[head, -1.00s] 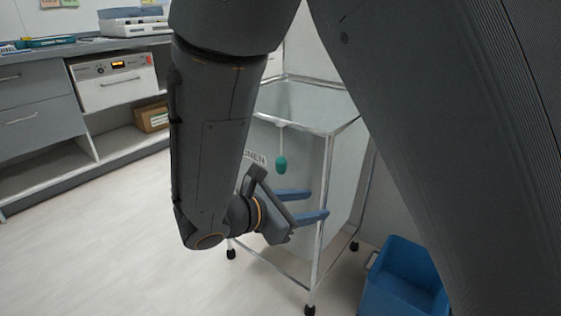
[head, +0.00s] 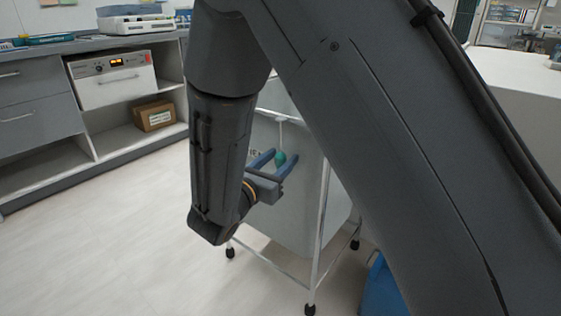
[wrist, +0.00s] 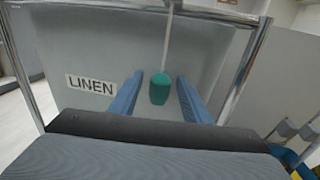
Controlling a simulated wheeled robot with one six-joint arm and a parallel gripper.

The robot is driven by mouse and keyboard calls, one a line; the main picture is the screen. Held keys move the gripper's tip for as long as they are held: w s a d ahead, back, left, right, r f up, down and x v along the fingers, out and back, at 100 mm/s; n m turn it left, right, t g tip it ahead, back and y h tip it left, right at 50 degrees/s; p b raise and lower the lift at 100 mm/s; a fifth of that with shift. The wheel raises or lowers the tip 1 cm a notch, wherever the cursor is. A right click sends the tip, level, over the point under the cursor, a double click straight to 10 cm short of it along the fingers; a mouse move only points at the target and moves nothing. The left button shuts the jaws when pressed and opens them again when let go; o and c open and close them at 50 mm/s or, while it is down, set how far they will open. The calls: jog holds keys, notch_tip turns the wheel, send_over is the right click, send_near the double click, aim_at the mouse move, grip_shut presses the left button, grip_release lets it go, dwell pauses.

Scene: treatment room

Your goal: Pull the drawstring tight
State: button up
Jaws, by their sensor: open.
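A green toggle (wrist: 159,89) hangs at the lower end of a white drawstring (wrist: 169,40) on the front of the grey linen bag (wrist: 110,45). In the head view the toggle (head: 280,158) shows close to the fingers. My gripper (wrist: 157,82) is open, with one blue finger on each side of the toggle; it also shows in the head view (head: 281,160). I see gaps between the toggle and both fingers in the wrist view. The bag's opening is mostly hidden behind my arm in the head view.
The bag hangs in a metal frame on wheels (head: 318,240). A blue bin (head: 381,290) stands at its right, partly hidden by my arm. A counter with drawers (head: 40,105) and a cardboard box (head: 154,115) are at left. The floor at left is clear.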

jog(key=shift+w+d, duration=0.15)
jog(key=shift+w, duration=0.1)
grip_shut()
notch_tip(320, 180, down, 16)
jog(key=b, duration=0.4)
jog(key=shift+f, duration=0.25)
grip_release()
jog(key=shift+f, duration=0.15)
